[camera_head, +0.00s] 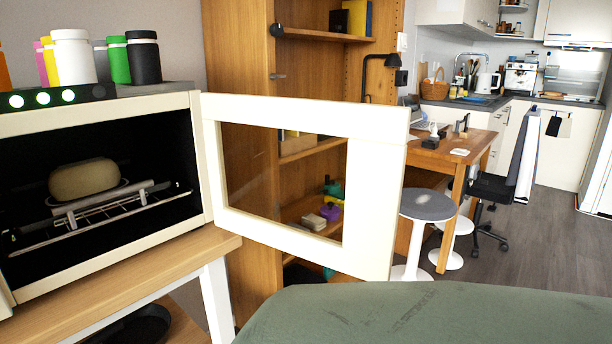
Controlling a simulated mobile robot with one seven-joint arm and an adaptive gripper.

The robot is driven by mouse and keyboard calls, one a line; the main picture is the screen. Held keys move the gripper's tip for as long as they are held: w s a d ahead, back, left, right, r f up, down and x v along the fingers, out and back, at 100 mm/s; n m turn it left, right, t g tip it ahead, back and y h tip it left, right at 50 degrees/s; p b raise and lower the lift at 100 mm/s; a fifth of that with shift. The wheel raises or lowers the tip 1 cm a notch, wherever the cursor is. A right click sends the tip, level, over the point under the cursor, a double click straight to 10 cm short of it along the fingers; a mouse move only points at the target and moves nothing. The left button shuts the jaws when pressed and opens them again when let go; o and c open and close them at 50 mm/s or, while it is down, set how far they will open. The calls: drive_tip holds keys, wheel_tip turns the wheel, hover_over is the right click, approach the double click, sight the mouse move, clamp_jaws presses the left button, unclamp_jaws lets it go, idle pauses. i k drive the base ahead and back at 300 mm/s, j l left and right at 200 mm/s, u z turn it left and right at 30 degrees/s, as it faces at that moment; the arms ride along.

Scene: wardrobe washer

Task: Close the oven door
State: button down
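The oven (100,105) stands at the left on a wooden table, cream-framed with a dark inside. Its door (372,185) is a cream frame around a clear pane. The door is hinged at the oven's right side and stands wide open, swung out to the right. Inside the oven a rounded tan loaf-like item (84,177) rests on a wire rack (110,208). My gripper is not in view.
Several bottles (73,57) stand on top of the oven. The wooden table (190,258) bears the oven. A wooden shelf unit (240,60) stands behind the door. A green surface (420,315) fills the lower front. A stool (428,206) and desk stand at the right.

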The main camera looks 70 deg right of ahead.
sight(377, 135)
drive_tip(key=k+l, duration=0.1)
drive_tip(key=l, duration=0.3)
drive_tip(key=k+l, duration=0.1)
drive_tip(key=l, duration=0.3)
drive_tip(key=k+l, duration=0.1)
drive_tip(key=l, duration=0.3)
drive_tip(key=l+u, duration=0.1)
drive_tip(key=l, duration=0.3)
drive_tip(key=k+l, duration=0.2)
drive_tip(key=l, duration=0.15)
drive_tip(key=k+l, duration=0.1)
drive_tip(key=l, duration=0.3)
drive_tip(key=k+l, duration=0.1)
drive_tip(key=l, duration=0.3)
drive_tip(key=k+l+z, duration=0.15)
drive_tip(key=k+l, duration=0.3)
drive_tip(key=k+l+z, duration=0.1)
drive_tip(key=k+l, duration=0.35)
drive_tip(key=l, duration=0.15)
drive_tip(key=i+j, duration=0.1)
drive_tip(key=j, duration=0.6)
